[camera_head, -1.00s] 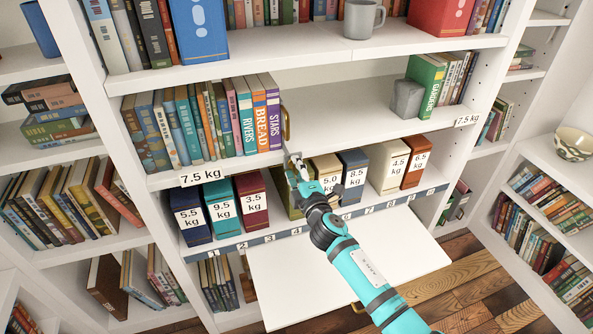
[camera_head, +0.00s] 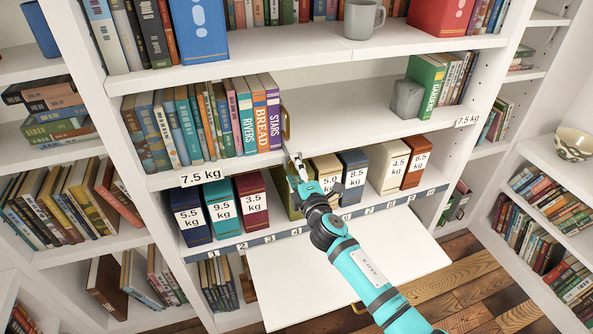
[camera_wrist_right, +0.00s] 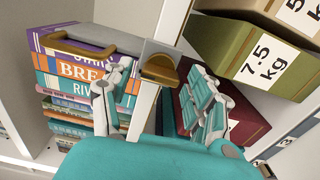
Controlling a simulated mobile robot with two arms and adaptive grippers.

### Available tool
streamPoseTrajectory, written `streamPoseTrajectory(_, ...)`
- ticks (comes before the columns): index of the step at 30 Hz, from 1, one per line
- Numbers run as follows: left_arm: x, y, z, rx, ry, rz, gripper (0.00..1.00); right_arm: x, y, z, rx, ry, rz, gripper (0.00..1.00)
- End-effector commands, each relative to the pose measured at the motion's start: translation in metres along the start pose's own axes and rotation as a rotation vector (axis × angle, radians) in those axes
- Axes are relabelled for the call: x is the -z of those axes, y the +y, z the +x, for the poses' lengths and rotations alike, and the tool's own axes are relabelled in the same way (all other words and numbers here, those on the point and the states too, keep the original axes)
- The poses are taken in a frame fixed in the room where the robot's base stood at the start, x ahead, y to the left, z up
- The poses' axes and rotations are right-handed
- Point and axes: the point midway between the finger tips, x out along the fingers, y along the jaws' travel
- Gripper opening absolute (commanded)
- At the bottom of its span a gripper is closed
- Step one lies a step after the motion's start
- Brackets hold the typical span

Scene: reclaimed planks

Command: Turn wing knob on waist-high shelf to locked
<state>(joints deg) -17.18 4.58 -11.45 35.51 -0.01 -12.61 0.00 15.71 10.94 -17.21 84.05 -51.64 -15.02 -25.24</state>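The brass wing knob (camera_wrist_right: 160,69) shows in the right wrist view, on a grey metal plate at the end of a white shelf divider. Its wing lies roughly crosswise in that view; no locked mark is legible. My right gripper (camera_wrist_right: 158,74) has its two teal-and-grey fingers spread, one on each side of the knob, with a visible gap to it. In the head view my right gripper (camera_head: 298,174) is at the shelf's front edge, just below the book row, and hides the knob there. My left gripper is not in view.
A brass pull handle (camera_head: 286,122) stands beside the upright books (camera_head: 259,120), close to my gripper. Weight-labelled boxes (camera_head: 354,175) line the shelf below. A white flap (camera_head: 340,280) juts out under them. The shelf right of the handle has free room.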

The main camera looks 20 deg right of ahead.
Motion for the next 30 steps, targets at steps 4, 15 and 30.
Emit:
streamPoseTrajectory(4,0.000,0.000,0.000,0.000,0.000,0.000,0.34,0.000,0.000,0.000,0.000,0.000,0.001,0.61)
streamPoseTrajectory(15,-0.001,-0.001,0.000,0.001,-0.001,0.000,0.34,0.000,-0.001,-0.030,0.001,0.001,0.000,0.61)
streamPoseTrajectory(30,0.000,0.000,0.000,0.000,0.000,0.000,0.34,0.000,-0.001,-0.116,0.001,0.000,0.002,0.61)
